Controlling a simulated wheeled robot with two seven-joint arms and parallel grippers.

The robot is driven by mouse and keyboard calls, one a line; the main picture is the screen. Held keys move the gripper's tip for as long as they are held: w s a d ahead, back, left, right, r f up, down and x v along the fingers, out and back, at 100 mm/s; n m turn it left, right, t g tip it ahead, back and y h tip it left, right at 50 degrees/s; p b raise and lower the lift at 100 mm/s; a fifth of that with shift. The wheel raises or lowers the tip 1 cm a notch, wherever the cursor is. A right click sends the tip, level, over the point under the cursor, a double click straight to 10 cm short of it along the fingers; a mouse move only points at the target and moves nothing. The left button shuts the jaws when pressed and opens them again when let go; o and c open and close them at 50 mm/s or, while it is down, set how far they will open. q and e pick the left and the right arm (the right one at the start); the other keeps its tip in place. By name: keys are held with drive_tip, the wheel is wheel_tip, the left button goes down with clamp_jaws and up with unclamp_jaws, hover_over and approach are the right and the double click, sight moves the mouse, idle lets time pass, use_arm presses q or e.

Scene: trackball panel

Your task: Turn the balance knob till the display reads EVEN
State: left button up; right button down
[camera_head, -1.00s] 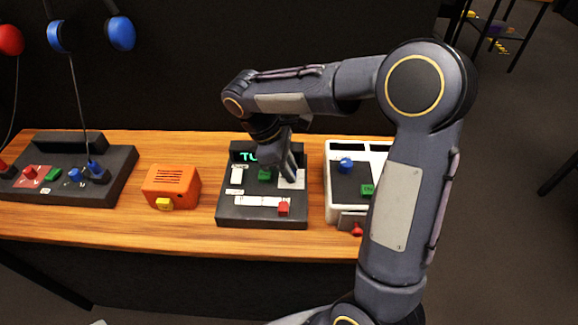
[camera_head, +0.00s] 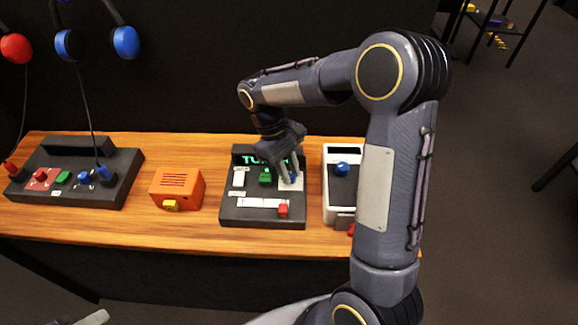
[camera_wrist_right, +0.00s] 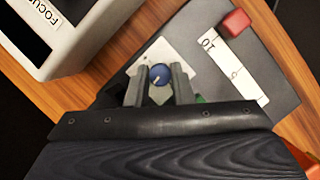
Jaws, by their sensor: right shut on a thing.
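The dark panel (camera_head: 262,222) stands mid-table with a lit green display (camera_head: 249,160) at its back. The display's first letters look like "TU"; my right gripper hides the rest. A blue round knob (camera_wrist_right: 160,75) with a pale pointer mark sits on a white plate (camera_wrist_right: 183,54) on the panel. My right gripper (camera_wrist_right: 160,78) points down at it, one finger on each side, shut on the knob. In the head view my right gripper (camera_head: 290,179) covers most of the knob. I cannot read a balance label.
An orange box (camera_head: 177,188) stands to the left, a white-edged unit (camera_head: 328,198) close on the right. A dark console (camera_head: 122,185) is far left.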

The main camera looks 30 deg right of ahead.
drive_tip(key=shift+m, duration=0.3)
drive_tip(key=c, duration=1.3)
unclamp_jaws()
drive_tip(key=shift+o, duration=0.2)
drive_tip(key=d+v, duration=0.1)
drive_tip(key=v, duration=0.6)
drive_tip(key=shift+a+r+p, duration=0.35)
drive_tip(key=shift+a+r, duration=0.05)
drive_tip(key=shift+a, duration=0.05)
drive_tip(key=shift+w, duration=0.1)
